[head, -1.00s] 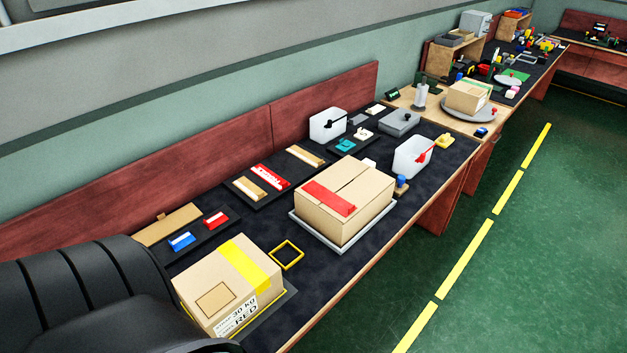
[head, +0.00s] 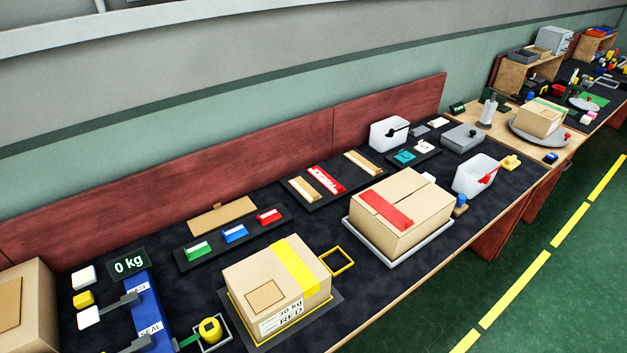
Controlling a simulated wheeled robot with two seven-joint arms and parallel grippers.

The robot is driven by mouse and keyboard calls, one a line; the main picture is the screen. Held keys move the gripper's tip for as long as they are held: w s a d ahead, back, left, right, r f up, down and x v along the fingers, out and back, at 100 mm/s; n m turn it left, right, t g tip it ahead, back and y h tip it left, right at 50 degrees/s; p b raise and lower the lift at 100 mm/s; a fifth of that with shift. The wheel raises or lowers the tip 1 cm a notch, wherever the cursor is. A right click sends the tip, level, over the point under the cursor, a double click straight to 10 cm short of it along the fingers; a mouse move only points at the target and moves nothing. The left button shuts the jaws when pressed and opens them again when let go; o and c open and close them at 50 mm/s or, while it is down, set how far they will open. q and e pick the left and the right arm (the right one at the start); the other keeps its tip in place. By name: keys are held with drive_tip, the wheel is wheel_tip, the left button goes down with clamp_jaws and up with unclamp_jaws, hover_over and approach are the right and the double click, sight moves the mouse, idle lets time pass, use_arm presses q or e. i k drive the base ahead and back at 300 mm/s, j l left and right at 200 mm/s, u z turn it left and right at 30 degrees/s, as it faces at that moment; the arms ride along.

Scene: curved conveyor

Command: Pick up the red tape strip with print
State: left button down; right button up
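The red tape strip with white print (head: 326,179) lies on a dark tray (head: 315,204) at the back middle of the bench. It is between two tan strips, a left one (head: 307,187) and a right one (head: 364,163), each with a pale stripe. A plain red strip (head: 386,210) lies on top of the carton (head: 412,198) in front of the tray. Neither of my grippers is in view.
A carton with yellow tape (head: 279,283) stands at the front, with a yellow square frame (head: 337,261) beside it. A tray with green, blue and red blocks (head: 214,252) lies behind it. White bins (head: 389,134) stand right of the strips.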

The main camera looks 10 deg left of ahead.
sight(334, 187)
drive_tip(key=u, duration=0.25)
drive_tip(key=i+l+u, duration=0.1)
drive_tip(key=l, duration=0.3)
drive_tip(key=i+l, duration=0.15)
drive_tip(key=l, duration=0.3)
drive_tip(key=i+l+u, duration=0.15)
drive_tip(key=l, duration=0.25)
